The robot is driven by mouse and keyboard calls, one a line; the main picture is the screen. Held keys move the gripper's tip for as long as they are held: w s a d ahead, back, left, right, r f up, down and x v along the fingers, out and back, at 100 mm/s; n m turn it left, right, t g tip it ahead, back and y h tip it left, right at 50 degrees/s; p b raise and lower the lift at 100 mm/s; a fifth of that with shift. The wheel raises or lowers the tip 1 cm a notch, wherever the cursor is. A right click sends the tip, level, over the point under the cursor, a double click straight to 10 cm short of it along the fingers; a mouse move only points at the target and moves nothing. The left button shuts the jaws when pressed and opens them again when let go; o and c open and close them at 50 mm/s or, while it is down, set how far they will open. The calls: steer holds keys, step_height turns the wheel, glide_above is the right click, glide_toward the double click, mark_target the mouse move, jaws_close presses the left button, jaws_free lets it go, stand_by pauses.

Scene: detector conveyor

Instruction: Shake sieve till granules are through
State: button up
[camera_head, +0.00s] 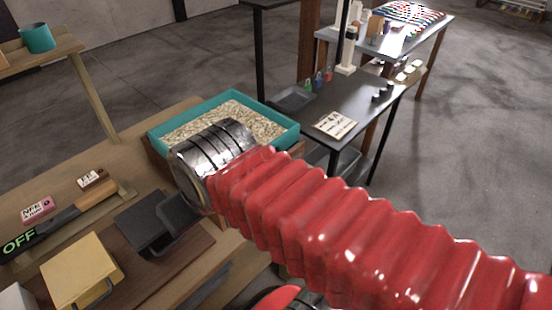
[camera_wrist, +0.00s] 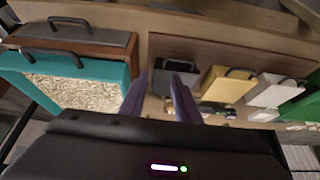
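A teal box (camera_head: 292,133) full of pale beige granules (camera_head: 228,117) stands at the far end of the wooden bench; my wrist partly covers it. I take it to be the sieve. In the wrist view the teal box (camera_wrist: 118,72) is at the left, with a black handle (camera_wrist: 52,57) on its side. No mesh is visible, and what lies beneath the box is hidden. My gripper (camera_wrist: 160,98) shows two purple fingers held apart with nothing between them. It is to the right of the teal box, not touching the handle. In the head view my wrist mostly hides it.
Handled blocks stand in a row: dark grey (camera_head: 143,222), yellow (camera_head: 82,268) and white (camera_wrist: 270,90). A strip with an "OFF" sign (camera_head: 18,243) is at left. A dark side table (camera_head: 350,100) stands behind the teal box. Open floor (camera_head: 470,150) lies right.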

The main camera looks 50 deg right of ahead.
steer(key=shift+d, duration=0.1)
steer(key=d+r+m+g, duration=0.1)
steer(key=d+r+m, duration=0.1)
steer(key=d+m, duration=0.4)
steer(key=d+r+m+g, duration=0.1)
steer(key=d+r+m, duration=0.2)
steer(key=d, duration=0.7)
steer(key=w+d+r+m+g, duration=0.1)
steer(key=d+r+m, duration=0.2)
steer(key=d+m, duration=0.5)
steer(key=shift+d+m, duration=0.15)
steer(key=shift+m, duration=0.15)
steer(key=x, duration=1.3)
steer(key=shift+s+f, duration=0.15)
steer(key=shift+f, duration=0.2)
steer(key=shift+c, duration=0.4)
